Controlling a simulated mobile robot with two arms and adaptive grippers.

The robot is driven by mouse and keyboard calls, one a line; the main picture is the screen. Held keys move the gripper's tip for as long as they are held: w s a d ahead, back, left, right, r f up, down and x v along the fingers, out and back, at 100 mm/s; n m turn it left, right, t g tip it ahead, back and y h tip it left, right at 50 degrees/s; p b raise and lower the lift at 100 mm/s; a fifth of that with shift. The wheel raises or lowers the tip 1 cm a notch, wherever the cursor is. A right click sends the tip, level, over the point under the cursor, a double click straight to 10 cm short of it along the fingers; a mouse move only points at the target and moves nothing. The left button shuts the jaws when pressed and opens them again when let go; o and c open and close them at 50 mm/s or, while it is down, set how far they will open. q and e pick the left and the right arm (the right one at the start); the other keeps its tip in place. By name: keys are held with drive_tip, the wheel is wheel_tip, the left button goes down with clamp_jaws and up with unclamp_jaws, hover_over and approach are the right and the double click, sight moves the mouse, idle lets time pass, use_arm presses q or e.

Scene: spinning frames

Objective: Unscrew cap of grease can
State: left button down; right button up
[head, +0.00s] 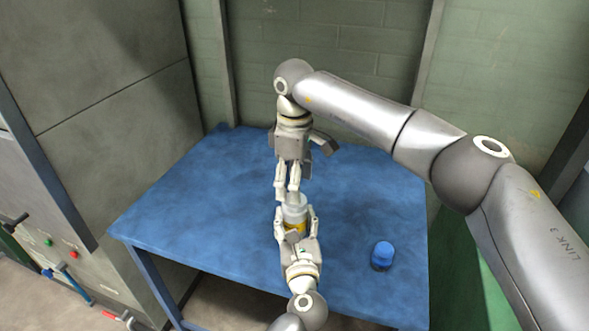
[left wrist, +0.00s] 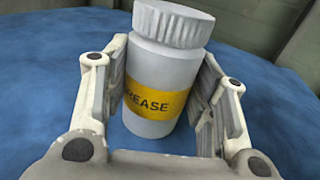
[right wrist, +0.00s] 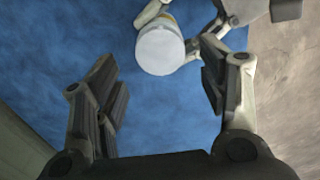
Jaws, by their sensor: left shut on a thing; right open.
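The grease can (head: 296,227) is a grey-white bottle with a yellow band. It stands upright on the blue table, its label partly readable in the left wrist view (left wrist: 148,98). Its ribbed grey-white cap (left wrist: 174,24) sits on top and shows as a pale disc in the right wrist view (right wrist: 160,50). My left gripper (head: 296,217) is shut on the can's body, one finger on each side. My right gripper (head: 288,192) points down just above the cap, fingers apart and empty. In the right wrist view the cap lies beyond the fingertips, toward the top.
A small blue container (head: 382,256) stands on the blue table (head: 190,210) to the right of the can. The left part of the table is clear. A grey cabinet (head: 100,90) stands at the left and a green wall (head: 345,45) is behind.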

drive_tip(key=shift+f, duration=2.3)
